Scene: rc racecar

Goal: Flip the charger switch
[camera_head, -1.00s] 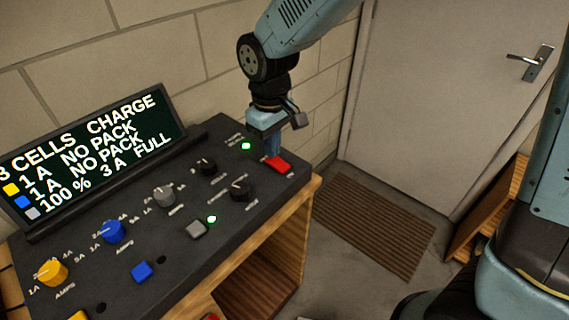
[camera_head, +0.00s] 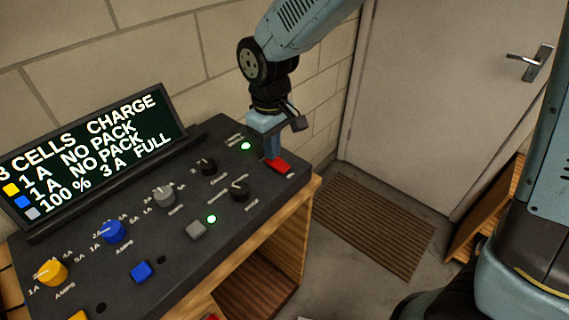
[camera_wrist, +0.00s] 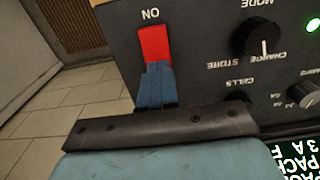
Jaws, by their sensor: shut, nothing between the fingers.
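The charger switch is a red rocker (camera_head: 279,167) at the right end of the dark charger panel (camera_head: 180,240). In the wrist view the red switch (camera_wrist: 154,44) shows below the letters "ON", seen upside down. My gripper (camera_head: 272,155) is shut and empty, pointing down at the switch. Its blue fingertips (camera_wrist: 156,80) overlap one end of the red rocker and hide that part. They look to be touching it or just above it; I cannot tell which. A green light (camera_head: 246,146) glows beside my gripper.
Black, grey, blue and yellow knobs stand on the panel, such as the mode knob (camera_head: 240,188). The display (camera_head: 90,155) reads "3 CELLS CHARGE" with "NO PACK" lines. A block wall (camera_head: 200,60) is behind. Floor with a brown mat (camera_head: 375,225) lies right.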

